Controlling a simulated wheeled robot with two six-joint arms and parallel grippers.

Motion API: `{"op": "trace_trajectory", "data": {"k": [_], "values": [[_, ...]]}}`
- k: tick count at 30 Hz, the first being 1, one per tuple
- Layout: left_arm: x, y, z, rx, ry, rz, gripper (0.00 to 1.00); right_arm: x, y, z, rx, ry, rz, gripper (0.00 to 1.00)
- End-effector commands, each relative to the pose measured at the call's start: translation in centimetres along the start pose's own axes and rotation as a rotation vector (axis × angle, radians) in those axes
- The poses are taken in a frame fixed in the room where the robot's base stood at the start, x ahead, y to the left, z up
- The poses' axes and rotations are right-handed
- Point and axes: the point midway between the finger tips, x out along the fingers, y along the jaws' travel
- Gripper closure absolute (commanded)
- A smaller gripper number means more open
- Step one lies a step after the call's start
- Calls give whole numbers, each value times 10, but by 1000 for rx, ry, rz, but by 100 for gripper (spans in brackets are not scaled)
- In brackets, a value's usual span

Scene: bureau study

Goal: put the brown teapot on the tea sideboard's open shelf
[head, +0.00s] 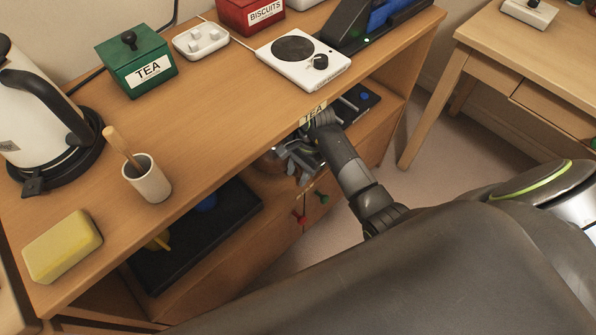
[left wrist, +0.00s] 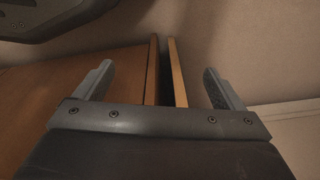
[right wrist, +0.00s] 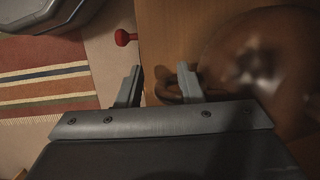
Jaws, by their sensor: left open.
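The brown teapot (head: 268,164) is mostly hidden in the head view, under the front edge of the tea sideboard's top (head: 222,112). It appears to stand on the open shelf (head: 286,193). In the right wrist view its round body (right wrist: 240,55) is at the right, with its handle (right wrist: 168,90) by the fingers. My right gripper (head: 296,160) reaches in at the shelf front. Its fingers (right wrist: 158,82) are part-way apart, with the handle near the right finger and a gap at the left. My left gripper (left wrist: 160,88) is open and empty.
On the shelf, a black tray (head: 160,280) lies left and a dark tray (head: 362,95) right. A red knob (head: 297,216) and a green knob (head: 322,197) stick out below. The top bears a kettle (head: 30,110), cup (head: 150,182), sponge (head: 62,246) and green tea box (head: 138,72).

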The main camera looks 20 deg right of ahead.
Motion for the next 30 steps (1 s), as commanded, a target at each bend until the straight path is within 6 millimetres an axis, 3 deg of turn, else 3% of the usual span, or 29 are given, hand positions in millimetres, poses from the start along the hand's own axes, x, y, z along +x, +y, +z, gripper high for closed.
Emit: {"op": "trace_trajectory", "data": {"k": [2,6,9,16,21,30], "values": [[3,0,3,0,-5,-1,10,-16,-1,-1,-1,4,-4,67],[11,0,7,0,-27,0,10,-20,6,-34,2,7,1,67],[-6,3,-4,-3,-1,7,10,-26,10,-56,3,6,1,67],[-21,6,-6,-8,-8,17,10,-38,17,-98,2,4,0,67],[-28,8,-7,-10,-10,21,10,-43,19,-112,0,2,-1,67],[-30,8,-7,-10,-12,22,10,-44,20,-114,0,1,-1,67]]}}
